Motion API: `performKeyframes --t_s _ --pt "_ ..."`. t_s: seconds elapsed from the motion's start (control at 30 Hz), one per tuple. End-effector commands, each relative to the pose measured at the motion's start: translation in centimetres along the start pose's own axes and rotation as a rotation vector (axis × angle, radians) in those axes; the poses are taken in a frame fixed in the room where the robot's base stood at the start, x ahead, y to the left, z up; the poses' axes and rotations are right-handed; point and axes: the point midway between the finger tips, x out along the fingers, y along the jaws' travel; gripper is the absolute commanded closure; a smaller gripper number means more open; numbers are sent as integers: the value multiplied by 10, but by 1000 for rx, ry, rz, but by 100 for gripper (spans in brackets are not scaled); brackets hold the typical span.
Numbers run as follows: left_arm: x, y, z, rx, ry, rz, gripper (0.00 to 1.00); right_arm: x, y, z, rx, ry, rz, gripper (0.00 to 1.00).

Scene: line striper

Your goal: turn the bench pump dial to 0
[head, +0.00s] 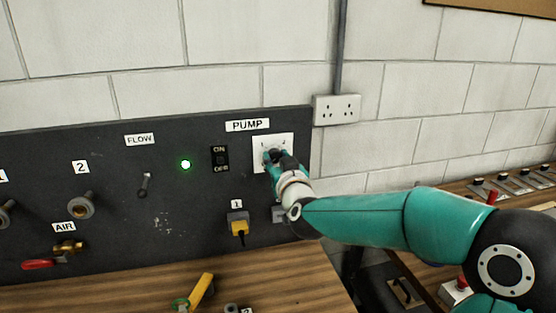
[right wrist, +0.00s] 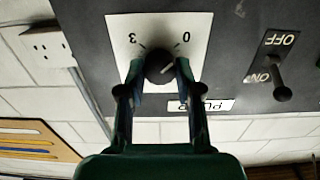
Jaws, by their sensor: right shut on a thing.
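The pump dial is a black round knob (right wrist: 159,66) on a white plate (right wrist: 120,28) under the PUMP label (head: 247,126). In the right wrist view the panel appears upside down, with 3 left of the knob and 0 to its right. A short pale mark shows on the knob, but its exact setting is too small to read. My right gripper (right wrist: 160,72) is shut on the knob, one finger on each side. In the head view my right gripper (head: 279,160) covers most of the knob. My left gripper is not in view.
Left of the dial are an ON/OFF switch (head: 220,158), a lit green lamp (head: 185,164) and the FLOW lever (head: 145,184). A yellow plug (head: 239,228) sits below. A wall socket (head: 337,109) is above right. A yellow-handled item (head: 201,290) lies on the wooden bench.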

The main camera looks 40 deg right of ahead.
Motion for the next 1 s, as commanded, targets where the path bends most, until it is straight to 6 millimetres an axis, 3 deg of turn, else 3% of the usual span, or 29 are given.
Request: performKeyframes --t_s 0.03,0.17,0.57,0.77,1.0 --pt "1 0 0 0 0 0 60 0 -1 10 0 -22 -4 62" --pt "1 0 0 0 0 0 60 0 -1 8 0 -17 -3 41" --pt "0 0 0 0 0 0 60 -4 -1 3 1 -7 -2 40" --pt "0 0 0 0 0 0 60 -29 -1 2 2 -5 -2 40" --pt "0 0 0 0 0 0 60 -78 0 3 2 -7 -3 40"
